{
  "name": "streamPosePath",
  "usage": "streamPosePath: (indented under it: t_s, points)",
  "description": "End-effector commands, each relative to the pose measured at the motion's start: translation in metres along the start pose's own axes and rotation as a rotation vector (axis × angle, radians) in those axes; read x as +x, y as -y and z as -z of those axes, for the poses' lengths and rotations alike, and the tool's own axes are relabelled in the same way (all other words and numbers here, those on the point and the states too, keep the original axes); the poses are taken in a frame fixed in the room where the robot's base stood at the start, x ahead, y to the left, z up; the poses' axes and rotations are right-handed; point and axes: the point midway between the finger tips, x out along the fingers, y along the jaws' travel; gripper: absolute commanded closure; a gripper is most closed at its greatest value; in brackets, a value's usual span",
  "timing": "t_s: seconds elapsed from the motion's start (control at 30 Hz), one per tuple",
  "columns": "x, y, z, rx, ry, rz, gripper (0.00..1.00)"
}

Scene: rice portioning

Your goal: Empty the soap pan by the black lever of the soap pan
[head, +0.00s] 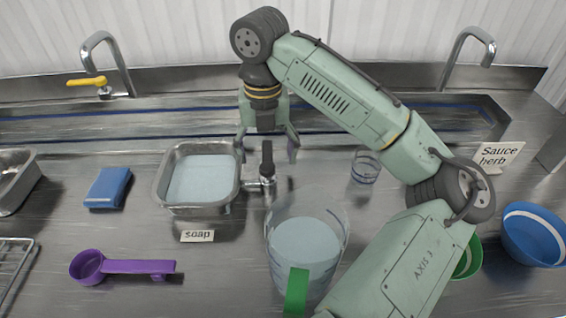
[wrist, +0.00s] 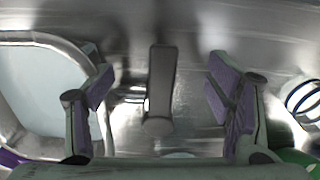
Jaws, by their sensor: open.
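The soap pan (head: 163,200) is a square steel pan of pale blue liquid, left of centre behind the "soap" label (head: 197,236). A small tap (head: 256,184) on its right side carries the upright black lever (head: 267,160). My gripper (head: 267,149) points down over the tap and is open. In the wrist view the lever (wrist: 161,85) stands between my spread purple-padded fingers (wrist: 162,92), with a gap on both sides. The pan's rim (wrist: 60,40) shows at the left there. A clear jug (head: 335,232) with a green handle stands in front of the tap and holds pale liquid.
A purple scoop (head: 130,266) and blue cloth (head: 108,187) lie at the left. A small glass (head: 366,167) stands right of the tap. A blue bowl (head: 538,240) and green bowl (head: 468,262) are at the right. The counter between scoop and jug is clear.

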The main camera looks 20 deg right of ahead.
Motion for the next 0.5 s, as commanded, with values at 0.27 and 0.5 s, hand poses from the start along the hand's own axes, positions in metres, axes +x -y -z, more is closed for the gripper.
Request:
streamPosePath:
  t_s: [0.27, 0.5]
  points:
    - [-0.0006, -0.0020, -0.0003, -0.003, 0.002, -0.005, 0.17]
    - [-0.0094, -0.0017, -0.0005, -0.003, 0.003, -0.004, 0.17]
